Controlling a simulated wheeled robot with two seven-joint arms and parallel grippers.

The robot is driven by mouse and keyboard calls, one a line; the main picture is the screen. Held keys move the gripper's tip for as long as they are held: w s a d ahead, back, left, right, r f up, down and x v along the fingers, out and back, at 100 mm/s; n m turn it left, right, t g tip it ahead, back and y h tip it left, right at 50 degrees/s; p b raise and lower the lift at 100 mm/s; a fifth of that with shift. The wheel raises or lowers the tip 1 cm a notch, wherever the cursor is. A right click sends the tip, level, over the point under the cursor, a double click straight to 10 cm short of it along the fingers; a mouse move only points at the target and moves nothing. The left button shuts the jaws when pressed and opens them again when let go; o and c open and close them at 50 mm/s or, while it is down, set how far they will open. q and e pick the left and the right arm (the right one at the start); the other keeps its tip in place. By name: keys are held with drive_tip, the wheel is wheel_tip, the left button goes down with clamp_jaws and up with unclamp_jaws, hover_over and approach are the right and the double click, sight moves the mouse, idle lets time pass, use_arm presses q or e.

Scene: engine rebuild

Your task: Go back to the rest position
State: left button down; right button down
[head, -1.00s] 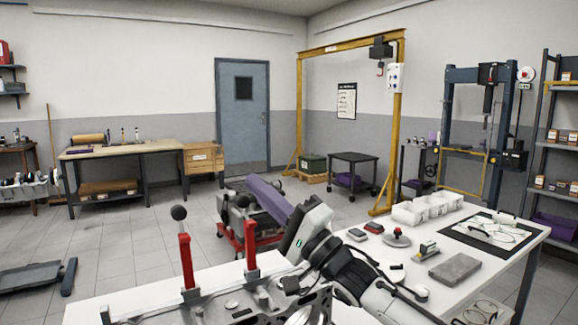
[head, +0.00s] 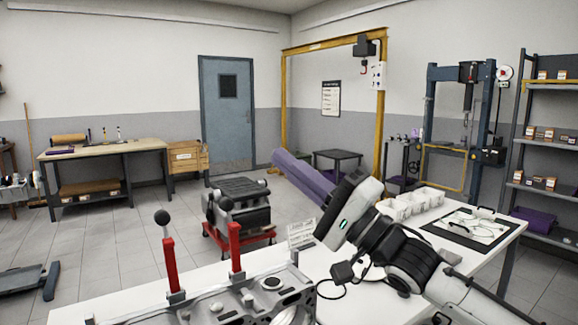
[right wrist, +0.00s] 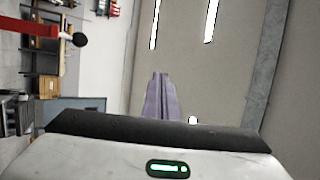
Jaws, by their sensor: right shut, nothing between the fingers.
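My right gripper (head: 279,157) is raised above the white table, with its purple fingers together and nothing between them. It points up and to the left, away from the table top. In the right wrist view the shut purple fingers (right wrist: 161,98) show against the wall and ceiling area. My left gripper is in neither view now.
A grey metal engine part (head: 225,303) with two red upright handles (head: 170,265) stands on the white table (head: 340,308) below my right arm. White bins (head: 415,203) and a black mat (head: 440,232) lie at the right. A dark engine (head: 241,203) on a red stand is behind.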

wheel_tip(320, 180, down, 17)
drive_tip(key=s+t+h, duration=0.2)
drive_tip(key=s+h, duration=0.1)
drive_tip(key=h, duration=0.3)
drive_tip(key=s+d+f+n+g+h, duration=0.1)
drive_tip(key=s+d+f+h, duration=0.3)
drive_tip(key=f, duration=0.5)
drive_tip(key=s+d+f+n+g+h, duration=0.1)
drive_tip(key=s+d+f+h, duration=0.25)
drive_tip(key=f, duration=0.55)
drive_tip(key=s+d+f+n+g+h, duration=0.1)
drive_tip(key=s+d+f+g+h, duration=0.15)
drive_tip(key=s+d+f, duration=0.4)
drive_tip(key=s+d+f+n+g+h, duration=0.2)
drive_tip(key=s+d+f+g, duration=0.15)
drive_tip(key=s+d, duration=0.55)
drive_tip(key=s+d+f+n+g+h, duration=0.15)
drive_tip(key=s+d+f, duration=0.35)
drive_tip(key=s, duration=0.5)
drive_tip(key=w+a+f+t, duration=0.2)
drive_tip(key=a+f, duration=0.1)
drive_tip(key=f, duration=0.3)
drive_tip(key=w+a+f+t+y, duration=0.1)
drive_tip(key=w+a+f+t, duration=0.1)
drive_tip(key=f, duration=0.5)
drive_tip(key=shift+a, duration=0.5)
